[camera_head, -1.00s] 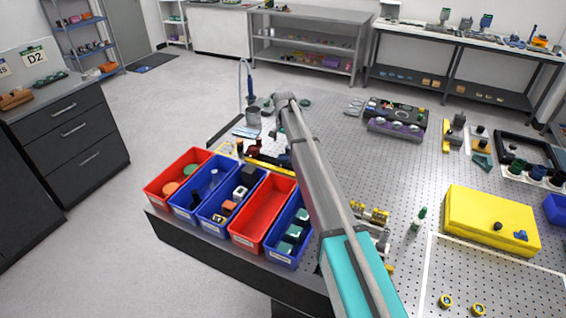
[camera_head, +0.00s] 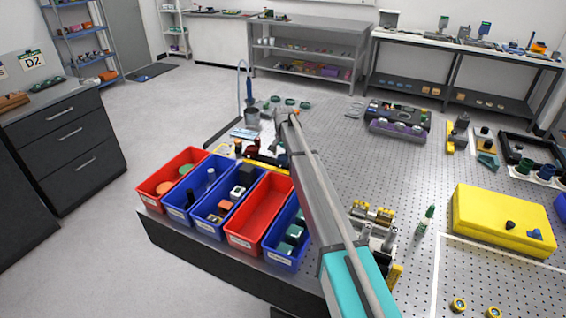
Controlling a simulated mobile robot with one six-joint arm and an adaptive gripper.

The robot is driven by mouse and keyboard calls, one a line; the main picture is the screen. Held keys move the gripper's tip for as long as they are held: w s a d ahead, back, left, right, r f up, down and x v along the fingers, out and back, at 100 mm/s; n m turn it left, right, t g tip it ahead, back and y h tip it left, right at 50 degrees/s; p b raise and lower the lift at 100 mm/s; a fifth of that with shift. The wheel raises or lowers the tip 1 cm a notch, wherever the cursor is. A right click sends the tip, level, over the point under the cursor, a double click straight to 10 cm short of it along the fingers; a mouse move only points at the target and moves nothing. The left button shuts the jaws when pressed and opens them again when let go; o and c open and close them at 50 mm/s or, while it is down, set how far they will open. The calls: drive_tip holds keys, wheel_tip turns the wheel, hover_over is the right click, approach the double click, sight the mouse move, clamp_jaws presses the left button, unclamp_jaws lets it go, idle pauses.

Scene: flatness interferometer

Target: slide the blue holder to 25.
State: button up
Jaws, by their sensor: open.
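My arm (camera_head: 318,185) reaches from the bottom of the head view up to a joint near the middle of the bench. My gripper cannot be made out; the arm hides the area behind it. A low yellow-and-black rail-like fixture (camera_head: 268,160) lies behind the bins, with small red and dark parts at its left end. Its right end runs behind my arm. I cannot make out the blue holder or any scale marking 25.
Red and blue bins (camera_head: 258,212) line the bench's front left edge, several holding parts. A yellow case (camera_head: 502,222) sits at the right. Brass-and-grey fixtures (camera_head: 372,215) stand just right of my arm. Much of the perforated bench top (camera_head: 345,150) is clear.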

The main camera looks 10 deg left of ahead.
drive_tip(key=shift+f+b, duration=0.3)
drive_tip(key=shift+f, duration=0.15)
